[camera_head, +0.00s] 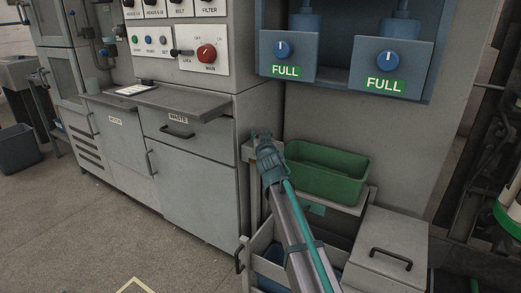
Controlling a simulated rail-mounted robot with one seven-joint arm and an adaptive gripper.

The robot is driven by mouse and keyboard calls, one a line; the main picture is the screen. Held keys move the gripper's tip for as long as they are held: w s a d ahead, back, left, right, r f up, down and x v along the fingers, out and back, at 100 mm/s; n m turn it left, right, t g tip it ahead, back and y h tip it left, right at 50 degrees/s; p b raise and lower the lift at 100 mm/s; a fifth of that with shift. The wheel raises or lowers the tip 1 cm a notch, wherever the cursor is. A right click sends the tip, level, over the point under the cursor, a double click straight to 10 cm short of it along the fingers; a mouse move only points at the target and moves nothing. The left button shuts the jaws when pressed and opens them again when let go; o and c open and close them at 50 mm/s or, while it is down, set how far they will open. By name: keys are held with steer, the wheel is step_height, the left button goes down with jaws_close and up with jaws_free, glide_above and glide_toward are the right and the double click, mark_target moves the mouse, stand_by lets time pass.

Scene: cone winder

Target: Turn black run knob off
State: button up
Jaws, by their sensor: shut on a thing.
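My gripper (262,136) is seen from behind at the centre, in front of the grey cabinet corner and left of the green bin. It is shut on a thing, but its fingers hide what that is. No knob labelled as the run knob can be made out. A white panel at upper left has a red main knob (206,54) and a black lock lever (181,53). Two blue knobs (283,49) sit above green full labels at the upper right.
A green bin (325,172) stands just right of my gripper. A grey shelf (168,101) juts from the cabinet at left. A lidded grey box (385,238) with a black handle stands at lower right. The floor at lower left is clear.

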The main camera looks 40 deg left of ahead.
steer(key=shift+s+d+f+m+t+h+b, duration=0.4)
steer(key=shift+s+f+m+t+h+b, duration=0.15)
steer(key=shift+b, duration=3.55)
steer(key=shift+r+m+t+h+b, duration=0.1)
steer(key=shift+m+t+h+b, duration=0.55)
steer(key=shift+b, duration=1.35)
steer(key=shift+r+m+t+h+b, duration=0.25)
steer(key=shift+m+t+h+b, duration=0.15)
steer(key=shift+h+b, duration=0.4)
steer(key=o, duration=1.1)
steer(key=shift+r, duration=0.15)
steer(key=shift+c, duration=0.2)
steer(key=shift+o, duration=0.3)
steer(key=shift+w, duration=0.1)
steer(key=shift+d, duration=0.1)
steer(key=v, duration=1.2)
